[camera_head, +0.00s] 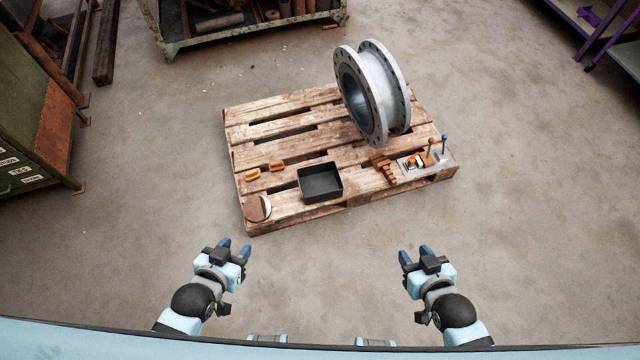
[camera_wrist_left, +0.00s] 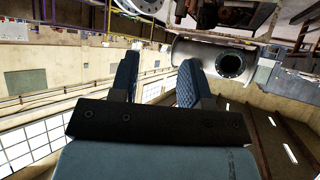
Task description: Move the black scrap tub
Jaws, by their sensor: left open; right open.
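The black scrap tub (camera_head: 320,183) is a small open rectangular tray. It sits on the front edge of a wooden pallet (camera_head: 290,139), near the middle, and looks empty. My left gripper (camera_head: 235,245) is open and empty, over the floor in front of the pallet and left of the tub. Its two blue fingers also show apart in the left wrist view (camera_wrist_left: 160,82), with nothing between them. My right gripper (camera_head: 416,254) is open and empty, over the floor in front and right of the tub. Neither gripper touches the tub.
A grey flanged pipe (camera_head: 385,85) stands at the pallet's back right. A metal plate with small tools (camera_head: 420,162) and a brown block (camera_head: 383,168) lie right of the tub. Orange-brown pieces (camera_head: 264,171) and a round item (camera_head: 257,208) lie left. Floor around the pallet is clear.

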